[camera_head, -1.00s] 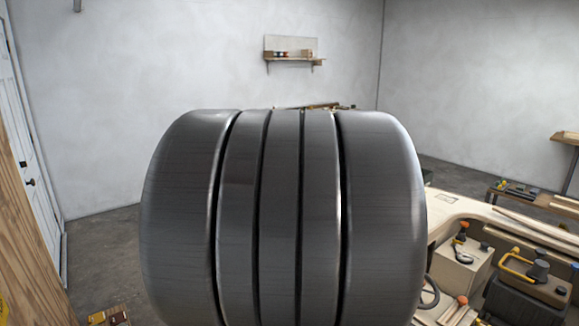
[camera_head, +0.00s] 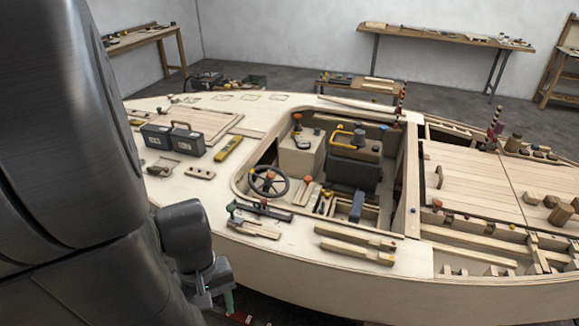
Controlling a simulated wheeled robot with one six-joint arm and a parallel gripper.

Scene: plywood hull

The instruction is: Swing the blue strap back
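A small dark blue upright piece (camera_head: 357,206), which may be the blue strap, stands at the near side of the boat's open cockpit, right of the steering wheel (camera_head: 269,182). It is too small to tell how it is fastened. My dark grey arm fills the left of the view. What seems to be its end, my gripper (camera_head: 222,285), is low at the left, beside the hull and well apart from the blue piece. Its fingers cannot be made out.
The plywood hull (camera_head: 300,262) spans the view. Loose wooden bars (camera_head: 355,246), a grey toolbox (camera_head: 172,139) and a yellow level (camera_head: 229,148) lie on its deck. A seat (camera_head: 354,168) stands in the cockpit. Benches line the walls.

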